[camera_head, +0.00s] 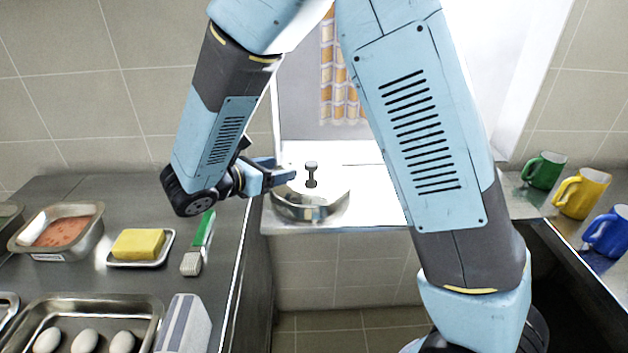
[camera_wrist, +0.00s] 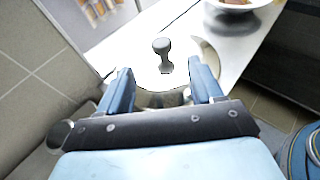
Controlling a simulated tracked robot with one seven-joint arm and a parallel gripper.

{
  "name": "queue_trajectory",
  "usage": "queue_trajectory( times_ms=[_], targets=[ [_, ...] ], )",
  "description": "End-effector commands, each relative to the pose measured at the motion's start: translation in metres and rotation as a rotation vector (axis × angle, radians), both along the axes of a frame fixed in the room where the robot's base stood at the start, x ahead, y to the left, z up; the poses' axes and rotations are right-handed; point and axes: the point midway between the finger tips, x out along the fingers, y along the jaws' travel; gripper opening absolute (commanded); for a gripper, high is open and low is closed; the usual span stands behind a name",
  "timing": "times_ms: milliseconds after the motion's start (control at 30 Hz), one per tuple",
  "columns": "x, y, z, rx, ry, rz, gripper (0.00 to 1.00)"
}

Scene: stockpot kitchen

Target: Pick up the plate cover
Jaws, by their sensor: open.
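The plate cover (camera_head: 308,207) is a round, shiny metal lid with a dark upright knob (camera_head: 311,174). It stands on the white windowsill counter in the head view. In the wrist view the cover's knob (camera_wrist: 163,55) rises just beyond my fingers, and part of the cover (camera_wrist: 158,82) shows between them. My gripper (camera_head: 283,177) reaches in from the left, close to the knob. In the wrist view its two blue fingers (camera_wrist: 163,84) are apart, with nothing held. Whether a finger touches the cover cannot be told. The fingers hide parts of the cover's sides.
The left counter holds a yellow block on a tray (camera_head: 139,246), a green-handled brush (camera_head: 198,246), a pan of red food (camera_head: 66,231) and an egg tray (camera_head: 150,309). Several mugs (camera_head: 580,193) stand at the right. A bowl (camera_wrist: 238,14) sits beyond the cover.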

Motion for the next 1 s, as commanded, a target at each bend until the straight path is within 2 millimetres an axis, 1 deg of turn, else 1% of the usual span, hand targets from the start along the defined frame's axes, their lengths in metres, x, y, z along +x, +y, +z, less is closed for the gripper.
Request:
queue_trajectory(
  times_ms=[33,300,433,700,900,1000],
  targets=[
    [0.006,-0.008,-0.003,-0.002,0.001,-0.006,0.66],
    [0.035,-0.040,-0.017,0.000,0.002,-0.006,0.66],
    [0.044,-0.049,-0.021,0.002,0.001,-0.005,0.66],
    [0.052,-0.057,-0.025,0.001,0.001,-0.006,0.66],
    [0.067,-0.074,-0.038,0.000,0.002,-0.008,0.66],
    [0.076,-0.083,-0.041,0.002,0.001,-0.008,0.66]
  ],
)
